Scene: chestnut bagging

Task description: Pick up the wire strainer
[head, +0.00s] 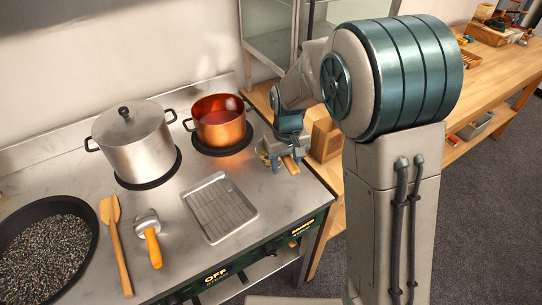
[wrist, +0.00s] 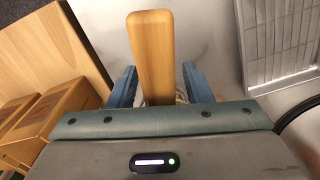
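The wire strainer lies at the right end of the counter in the head view, its wooden handle (head: 291,166) showing below my gripper (head: 278,154). Its mesh bowl is mostly hidden behind my gripper. In the wrist view the wooden handle (wrist: 153,52) runs up the picture between the two blue fingers of my gripper (wrist: 160,88). The fingers stand on either side of the handle, with narrow gaps apparent, so my gripper looks open around it. Whether the strainer's bowl touches the fingers cannot be seen.
A copper pot (head: 219,127) and a lidded steel pot (head: 135,145) stand on burners. A wire-rack tray (head: 219,208), an orange-handled tool (head: 151,240), a wooden spatula (head: 115,240) and a pan of dark grains (head: 45,250) lie left. A wooden box (head: 326,138) stands right of my gripper.

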